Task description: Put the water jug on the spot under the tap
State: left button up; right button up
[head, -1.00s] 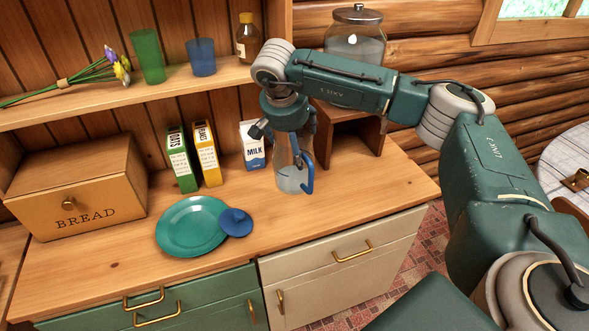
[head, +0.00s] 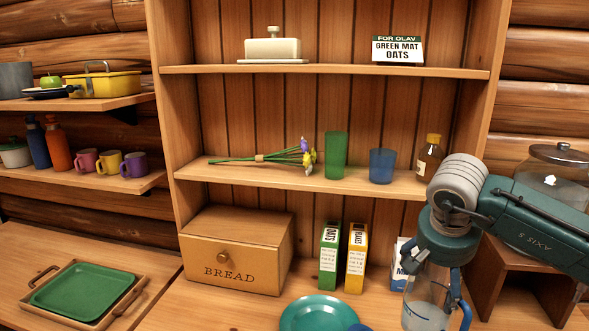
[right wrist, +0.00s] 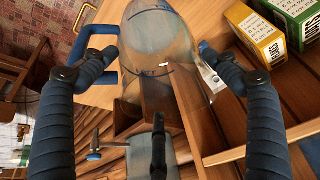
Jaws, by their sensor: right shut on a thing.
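The clear glass water jug (head: 424,312) with a blue handle (head: 464,312) is in my right gripper (head: 440,268), low on the right of the head view. The right wrist view shows the gripper's two dark fingers on either side of the clear jug (right wrist: 160,50). The jug is beside the milk carton; its base is cut off. A lidded glass dispenser (head: 560,165) stands on a wooden stand (head: 520,262) to the right, partly behind my arm. I cannot make out its tap or the spot below it in the head view. My left gripper is not in view.
Close to the jug are a milk carton (head: 399,272), a yellow box (head: 356,258) and a green oats box (head: 329,255). A teal plate (head: 305,315) lies in front. A bread box (head: 238,250) is at left. A shelf (head: 290,178) runs above with cups and a bottle (head: 429,158).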

aim_at(415, 315)
jog(key=s+a+f+n, duration=0.1)
jog(key=a, duration=0.1)
jog(key=s+a+f+n, duration=0.1)
jog(key=s+a+f, duration=0.1)
jog(key=s+a+f+n+y, duration=0.1)
jog(key=s+a, duration=0.1)
jog(key=shift+s+f+t+b, duration=0.15)
jog(key=shift+f+t+b, duration=0.15)
jog(key=shift+t, duration=0.1)
jog(key=s+a+f+n, duration=0.1)
jog(key=s, duration=0.1)
jog(key=s+a+f+n+y, duration=0.1)
jog(key=s+a, duration=0.1)
jog(key=s+a+f+n, duration=0.1)
jog(key=s+a, duration=0.1)
jog(key=s, duration=0.1)
jog(key=shift+s+a+n+y, duration=0.1)
jog(key=shift+a+n+y, duration=0.1)
jog(key=shift+n+y, duration=0.2)
